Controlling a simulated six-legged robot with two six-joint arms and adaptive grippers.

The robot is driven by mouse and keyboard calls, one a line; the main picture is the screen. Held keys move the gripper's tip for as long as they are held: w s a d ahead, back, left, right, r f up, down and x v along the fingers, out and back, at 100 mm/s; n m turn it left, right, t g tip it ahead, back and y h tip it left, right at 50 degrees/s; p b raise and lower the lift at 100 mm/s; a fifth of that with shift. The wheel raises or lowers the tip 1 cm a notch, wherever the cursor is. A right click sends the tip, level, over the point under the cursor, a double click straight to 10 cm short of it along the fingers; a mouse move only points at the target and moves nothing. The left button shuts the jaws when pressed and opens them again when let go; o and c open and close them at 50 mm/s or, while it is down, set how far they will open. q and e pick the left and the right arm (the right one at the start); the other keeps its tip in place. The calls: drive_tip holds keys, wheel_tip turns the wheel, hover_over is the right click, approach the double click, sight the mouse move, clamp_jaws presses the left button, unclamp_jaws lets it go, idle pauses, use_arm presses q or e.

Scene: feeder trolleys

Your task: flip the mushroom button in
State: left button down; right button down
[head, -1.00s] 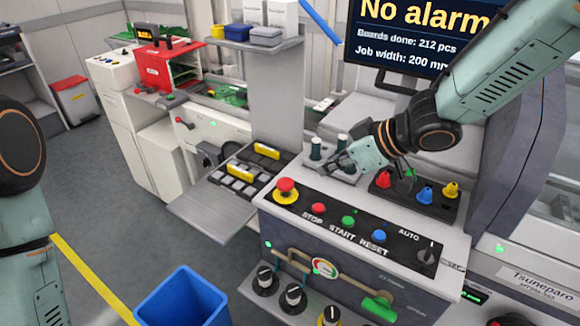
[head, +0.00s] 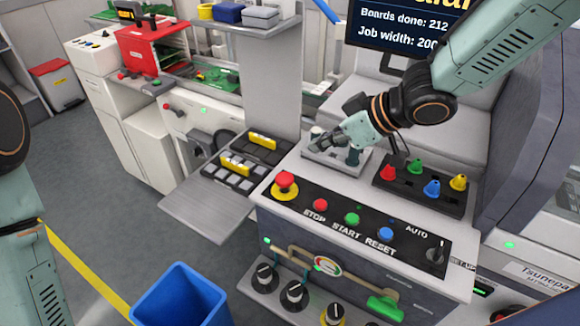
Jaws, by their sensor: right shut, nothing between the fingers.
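The mushroom button (head: 286,180) is a red domed cap on a yellow base, at the left end of the black control strip in the head view. Its cap stands proud of the base. My right gripper (head: 316,142) is shut and empty. It appears above and behind the mushroom button, slightly right of it, apart from it and in front of a grey plate with upright posts. Part of that plate is hidden behind the gripper. My left arm shows at the left edge, but its gripper is out of view.
Red STOP (head: 320,204), green START (head: 352,219) and blue RESET (head: 386,233) buttons sit right of the mushroom button, then a rotary switch (head: 436,254). A black block with coloured knobs (head: 423,190) stands behind. A blue bin (head: 182,300) is in front on the floor.

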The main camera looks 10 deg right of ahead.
drive_tip(key=b, duration=0.3)
hover_over(280, 175)
drive_tip(key=s+d, duration=0.2)
drive_tip(key=d, duration=0.1)
wheel_tip(280, 175, down, 7)
drive_tip(key=f, duration=0.3)
drive_tip(key=shift+s+a+f, duration=0.1)
drive_tip(key=shift+a+f, duration=0.05)
drive_tip(key=shift+a, duration=0.25)
drive_tip(key=shift+f+b, duration=0.35)
drive_tip(key=shift+f, duration=0.1)
